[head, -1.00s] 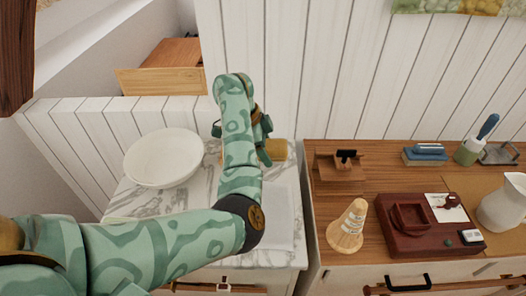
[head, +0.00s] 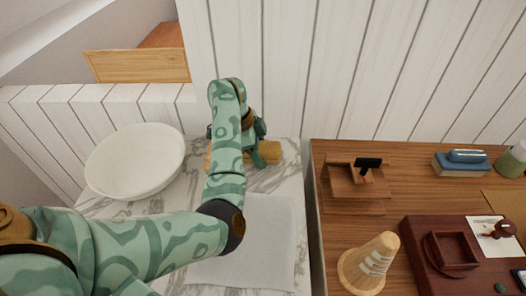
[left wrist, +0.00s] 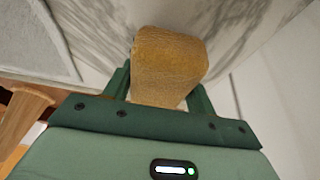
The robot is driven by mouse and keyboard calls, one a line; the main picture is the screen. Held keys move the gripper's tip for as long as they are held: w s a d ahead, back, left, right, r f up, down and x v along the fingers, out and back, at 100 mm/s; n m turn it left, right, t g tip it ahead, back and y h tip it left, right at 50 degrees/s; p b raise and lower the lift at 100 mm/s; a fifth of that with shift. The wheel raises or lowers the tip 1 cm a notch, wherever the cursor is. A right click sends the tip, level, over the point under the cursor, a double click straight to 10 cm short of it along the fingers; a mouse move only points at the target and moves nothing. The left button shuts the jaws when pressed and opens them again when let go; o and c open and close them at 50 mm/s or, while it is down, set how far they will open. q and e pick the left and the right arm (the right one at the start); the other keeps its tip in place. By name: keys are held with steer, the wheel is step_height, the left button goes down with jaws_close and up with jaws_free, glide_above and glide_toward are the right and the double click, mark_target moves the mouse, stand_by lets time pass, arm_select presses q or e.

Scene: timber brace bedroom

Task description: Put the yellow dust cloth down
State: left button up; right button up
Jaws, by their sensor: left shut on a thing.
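The yellow dust cloth (head: 270,151) is a thick mustard-yellow roll or folded pad at the back of the marble top (head: 262,182), close to the white plank wall. My left gripper (head: 250,146) is at the cloth, partly hidden behind its own green patterned arm. In the left wrist view the cloth (left wrist: 168,62) sits between the two green fingers of the left gripper (left wrist: 160,88), which are shut on it. The cloth is over or on the marble; I cannot tell if it touches. My right gripper is not in view.
A white basin (head: 135,162) stands left of the arm. A pale flat towel (head: 258,240) lies at the front of the marble. A wooden dresser (head: 337,229) on the right holds a cone (head: 368,264), a wooden stand (head: 355,190) and a dark red tray (head: 425,238).

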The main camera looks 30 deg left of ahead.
arm_select(q)
steer(key=shift+r, duration=0.25)
steer(key=shift+f+b, duration=0.35)
steer(key=shift+f, duration=0.3)
steer(key=o, duration=0.8)
steer(key=shift+o, duration=0.4)
steer(key=shift+f, duration=0.15)
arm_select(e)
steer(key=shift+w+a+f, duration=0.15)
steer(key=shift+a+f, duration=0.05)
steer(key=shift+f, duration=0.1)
arm_select(q)
steer(key=shift+s, duration=0.1)
steer(key=shift+r+p, duration=0.3)
steer(key=shift+r, duration=0.05)
steer(key=p+v, duration=1)
steer(key=v, duration=0.6)
steer(key=shift+a+r, duration=0.3)
steer(key=shift+a, duration=0.15)
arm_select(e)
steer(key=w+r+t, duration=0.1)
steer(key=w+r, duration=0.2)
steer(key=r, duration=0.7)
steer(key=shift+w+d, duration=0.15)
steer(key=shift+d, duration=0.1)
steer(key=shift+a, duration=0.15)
